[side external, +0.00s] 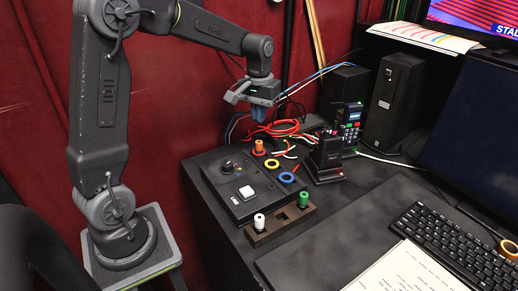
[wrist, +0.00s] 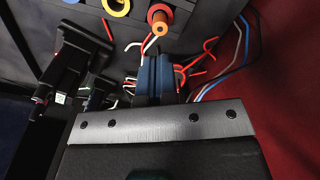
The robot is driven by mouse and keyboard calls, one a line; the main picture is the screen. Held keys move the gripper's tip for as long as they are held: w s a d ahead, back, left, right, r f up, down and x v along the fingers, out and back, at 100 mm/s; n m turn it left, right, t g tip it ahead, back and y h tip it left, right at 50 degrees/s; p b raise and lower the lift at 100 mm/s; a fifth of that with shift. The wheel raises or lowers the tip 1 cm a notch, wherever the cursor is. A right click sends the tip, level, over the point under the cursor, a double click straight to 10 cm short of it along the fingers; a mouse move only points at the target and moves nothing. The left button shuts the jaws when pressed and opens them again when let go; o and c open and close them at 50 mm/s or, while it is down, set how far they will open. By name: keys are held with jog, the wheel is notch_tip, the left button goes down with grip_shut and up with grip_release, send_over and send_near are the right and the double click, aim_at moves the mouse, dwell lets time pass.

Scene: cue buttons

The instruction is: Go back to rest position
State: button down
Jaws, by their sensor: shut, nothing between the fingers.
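My gripper (side external: 257,113) hangs fingers-down above the back of the dark desk, over the coiled red cable. Its blue fingers are together and hold nothing. In the wrist view the blue fingers (wrist: 156,76) show closed at the centre. My gripper is clear of the box and the plug.
A brown wooden holder (side external: 281,225) carries a white peg (side external: 259,221) and a green peg (side external: 304,199). A black radio (side external: 329,154) in its dock, a card terminal (side external: 350,125) and loose cables (side external: 285,129) lie near my gripper. A keyboard (side external: 455,240) is at right. A red curtain hangs behind.

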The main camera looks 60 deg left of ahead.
jog(key=shift+r, duration=0.25)
jog(key=shift+d, duration=0.1)
jog(key=s+d+r+m+t, duration=0.2)
jog(key=s+d+m, duration=0.1)
jog(key=s+d, duration=0.4)
jog(key=s+d+r+m+t, duration=0.3)
jog(key=s+d, duration=0.3)
jog(key=s, duration=0.6)
jog(key=shift+s+d+t, duration=0.25)
jog(key=shift+d+t, duration=0.05)
jog(key=shift+d, duration=0.05)
